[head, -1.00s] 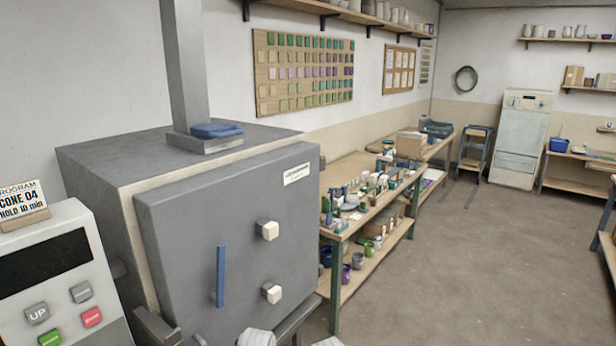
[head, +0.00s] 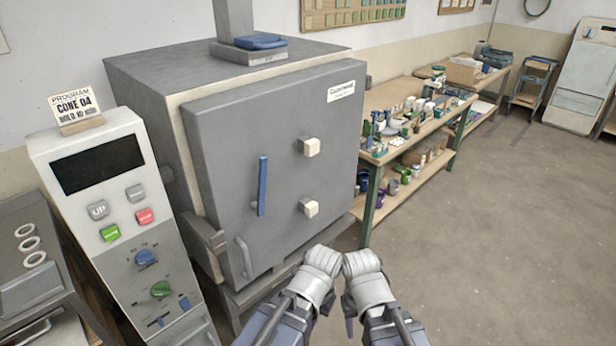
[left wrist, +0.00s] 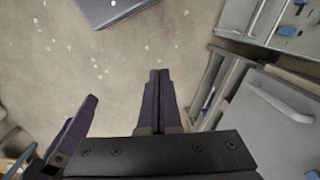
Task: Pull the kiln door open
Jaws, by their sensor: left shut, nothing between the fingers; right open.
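The kiln door (head: 225,135) is a grey panel on the front of the grey kiln (head: 150,80). It looks closed against a cream band. It carries a blue upright bar (head: 262,187), two pale square knobs and a grey curved handle (head: 244,258) low on its left. My right gripper (head: 380,322) is open and empty, low in the head view and right of the door. My left gripper (left wrist: 160,78) has its dark fingers together with nothing between them in the left wrist view. Neither gripper touches the door.
A control panel (head: 120,185) with buttons and dials stands left of the kiln. A cart with white rings (head: 30,243) is at far left. A bench (head: 400,90) with small pots stands right of the kiln. The floor (head: 480,230) at right is clear.

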